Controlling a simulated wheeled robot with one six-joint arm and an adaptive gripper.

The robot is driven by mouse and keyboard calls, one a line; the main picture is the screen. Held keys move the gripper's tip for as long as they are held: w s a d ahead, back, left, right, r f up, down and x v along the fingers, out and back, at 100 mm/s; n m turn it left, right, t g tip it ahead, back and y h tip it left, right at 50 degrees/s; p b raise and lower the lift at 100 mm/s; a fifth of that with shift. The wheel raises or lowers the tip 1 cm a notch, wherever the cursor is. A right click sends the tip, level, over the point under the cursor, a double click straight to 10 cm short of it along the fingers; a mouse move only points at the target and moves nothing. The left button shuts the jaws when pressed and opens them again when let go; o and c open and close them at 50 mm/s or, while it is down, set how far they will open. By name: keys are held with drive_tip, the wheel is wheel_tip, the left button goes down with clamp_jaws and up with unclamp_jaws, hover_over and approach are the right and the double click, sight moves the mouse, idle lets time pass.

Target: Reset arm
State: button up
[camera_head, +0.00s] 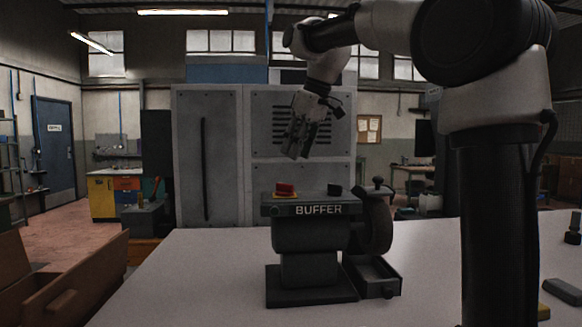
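My gripper (299,153) hangs in the air above the left part of the bench machine, its fingers pointing down and slightly left. Nothing is visible between the fingers, but at this size I cannot tell whether they are open or shut. My arm reaches in from the right and bends down to it. The dark machine labelled BUFFER (305,236) stands on the white table below. A red button (285,188) on a yellow base sits on its top left. The gripper is clear of both.
A wheel (377,222) and an open tray (373,275) are at the machine's right side. The white table (190,285) is bare to its left. A wooden crate (75,280) stands at the lower left. Grey cabinets (208,160) stand behind. Small items lie at the right table edge.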

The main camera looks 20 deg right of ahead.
drive_tip(key=shift+v, duration=1.15)
drive_tip(key=s+d+f+m+h, duration=0.1)
drive_tip(key=s+d+f+m, duration=0.2)
drive_tip(key=s+f, duration=0.9)
drive_tip(key=s+d+f+m+h, duration=0.1)
drive_tip(key=s+d+f+m, duration=0.3)
drive_tip(key=s+d+f, duration=0.4)
drive_tip(key=s+f, duration=0.4)
drive_tip(key=s, duration=0.4)
drive_tip(key=shift+d+f+t+h, duration=0.3)
drive_tip(key=shift+f, duration=0.05)
